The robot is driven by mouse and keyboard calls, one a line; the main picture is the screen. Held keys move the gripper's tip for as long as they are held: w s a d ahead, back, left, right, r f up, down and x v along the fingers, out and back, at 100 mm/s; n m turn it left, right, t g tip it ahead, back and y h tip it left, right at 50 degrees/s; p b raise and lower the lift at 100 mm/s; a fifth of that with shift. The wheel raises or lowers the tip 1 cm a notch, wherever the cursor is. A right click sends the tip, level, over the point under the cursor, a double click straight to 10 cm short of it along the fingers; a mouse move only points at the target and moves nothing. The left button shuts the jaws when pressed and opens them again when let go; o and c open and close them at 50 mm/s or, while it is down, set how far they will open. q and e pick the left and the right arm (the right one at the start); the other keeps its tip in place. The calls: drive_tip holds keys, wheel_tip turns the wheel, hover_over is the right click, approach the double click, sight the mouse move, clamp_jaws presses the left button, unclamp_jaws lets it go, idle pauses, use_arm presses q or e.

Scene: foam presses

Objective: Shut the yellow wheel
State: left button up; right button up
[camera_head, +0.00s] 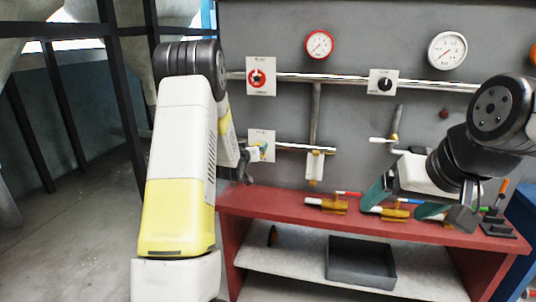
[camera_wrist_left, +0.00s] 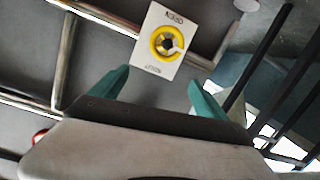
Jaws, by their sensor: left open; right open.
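The yellow wheel (camera_wrist_left: 167,43) is a ring on a white square plate with lettering, fixed to the grey wall. In the wrist view it lies beyond my left gripper's fingertips, between and ahead of them. My left gripper (camera_wrist_left: 158,78) is open and empty, with its two teal fingers apart from the wheel. In the head view the plate (camera_head: 268,137) shows just right of my left arm, and the arm and hand hide much of the wheel. My right gripper (camera_head: 398,205) is open over the red bench, close to the tools lying there.
A red wheel (camera_head: 256,78) on a plate and a black knob (camera_head: 384,84) sit above. Two gauges (camera_head: 319,44) (camera_head: 447,50) are higher up. Metal pipes (camera_head: 345,79) cross the wall. The red bench (camera_head: 235,200) has a grey tray (camera_head: 360,270) on its lower shelf.

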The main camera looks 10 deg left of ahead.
use_arm(q)
wheel_tip(320, 180, down, 6)
drive_tip(key=w+f+t+h, duration=0.1)
drive_tip(key=w+t, duration=0.1)
drive_tip(key=shift+m, duration=0.3)
drive_tip(key=w, duration=0.7)
drive_tip(key=shift+w+d+r, duration=0.2)
drive_tip(key=shift+w, duration=0.1)
drive_tip(key=c, duration=1.4)
